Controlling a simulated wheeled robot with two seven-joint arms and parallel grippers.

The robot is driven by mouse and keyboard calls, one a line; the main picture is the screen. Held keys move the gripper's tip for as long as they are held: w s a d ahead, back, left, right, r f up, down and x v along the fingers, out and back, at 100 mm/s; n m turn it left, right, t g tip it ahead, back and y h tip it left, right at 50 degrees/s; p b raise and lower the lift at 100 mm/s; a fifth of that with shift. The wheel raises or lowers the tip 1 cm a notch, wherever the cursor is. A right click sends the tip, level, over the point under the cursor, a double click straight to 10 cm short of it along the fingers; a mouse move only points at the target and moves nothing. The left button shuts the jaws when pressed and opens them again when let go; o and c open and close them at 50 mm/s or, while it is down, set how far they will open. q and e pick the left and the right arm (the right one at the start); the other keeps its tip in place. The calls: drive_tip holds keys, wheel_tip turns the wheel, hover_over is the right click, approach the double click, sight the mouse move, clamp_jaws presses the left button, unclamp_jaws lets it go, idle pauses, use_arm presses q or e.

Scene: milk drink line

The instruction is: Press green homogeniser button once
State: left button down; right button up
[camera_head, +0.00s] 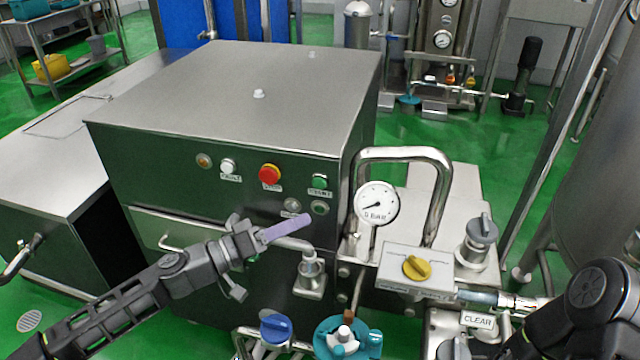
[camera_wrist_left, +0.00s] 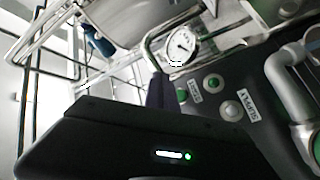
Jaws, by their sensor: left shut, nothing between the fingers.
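The dark front panel (camera_head: 225,195) of the steel-topped machine carries several buttons. One green button (camera_head: 320,181) is at its upper right, and a second green one (camera_head: 319,207) is just below. In the left wrist view two green buttons (camera_wrist_left: 213,82) (camera_wrist_left: 182,95) show with a label between them; I cannot tell from the lettering which is the homogeniser button. My left gripper (camera_head: 307,221) is shut and empty, its purple fingertips just below the lower buttons in the picture. Contact with the panel cannot be made out. My right gripper is out of view.
A red mushroom button (camera_head: 269,174), a white button (camera_head: 228,166) and a grey-white button (camera_head: 292,204) sit nearby. Right of the panel are a pressure gauge (camera_head: 376,203), a bent steel pipe (camera_head: 442,190) and a yellow knob (camera_head: 416,267). A blue valve knob (camera_head: 276,327) is below.

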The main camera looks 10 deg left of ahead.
sight(319, 183)
use_arm(q)
drive_tip(key=w, duration=0.8)
drive_tip(key=shift+w+d+b, duration=0.25)
drive_tip(key=shift+w+b, duration=0.05)
drive_tip(key=shift+b, duration=0.15)
drive_tip(key=shift+w, duration=0.15)
idle(1.6)
drive_tip(key=shift+w+b, duration=0.3)
drive_tip(key=shift+w, duration=0.4)
idle(0.7)
drive_tip(key=shift+s+b, duration=0.1)
drive_tip(key=shift+b, duration=0.2)
drive_tip(key=shift+s, duration=0.75)
